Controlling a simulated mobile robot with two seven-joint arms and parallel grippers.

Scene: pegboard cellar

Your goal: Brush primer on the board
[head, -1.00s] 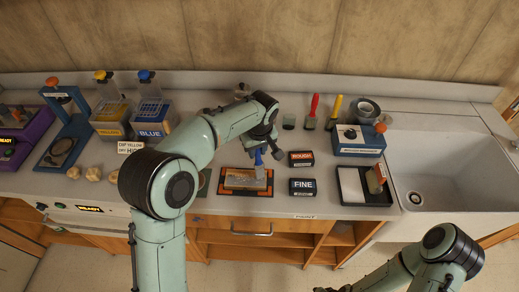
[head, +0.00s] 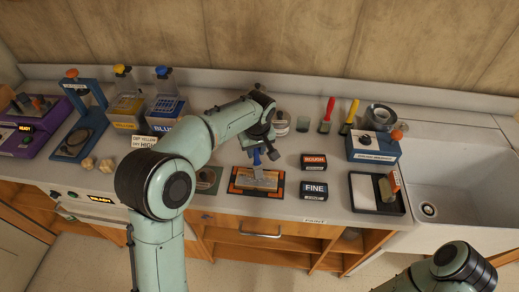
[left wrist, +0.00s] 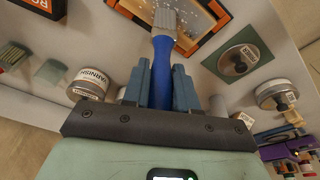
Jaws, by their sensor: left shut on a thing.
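The board (head: 265,182) lies flat on a dark mat with an orange border (head: 234,189) on the bench. It is light wood with paler streaks; how much is coated I cannot tell. My left gripper (head: 262,150) is above the board, shut on the blue handle of a brush (head: 257,158). In the left wrist view the brush (left wrist: 161,70) points away from the jaws, its pale bristles over the board. Whether the bristles touch the board I cannot tell. My right gripper is out of view; only its arm shows at lower right.
A varnish tin (left wrist: 90,84) and another tin (left wrist: 275,94) stand near the gripper. A green mat (head: 207,180) lies left of the board. ROUGH (head: 314,162) and FINE (head: 314,190) blocks stand right of it. A black-rimmed tray (head: 400,208) and a sink (head: 455,185) are further right.

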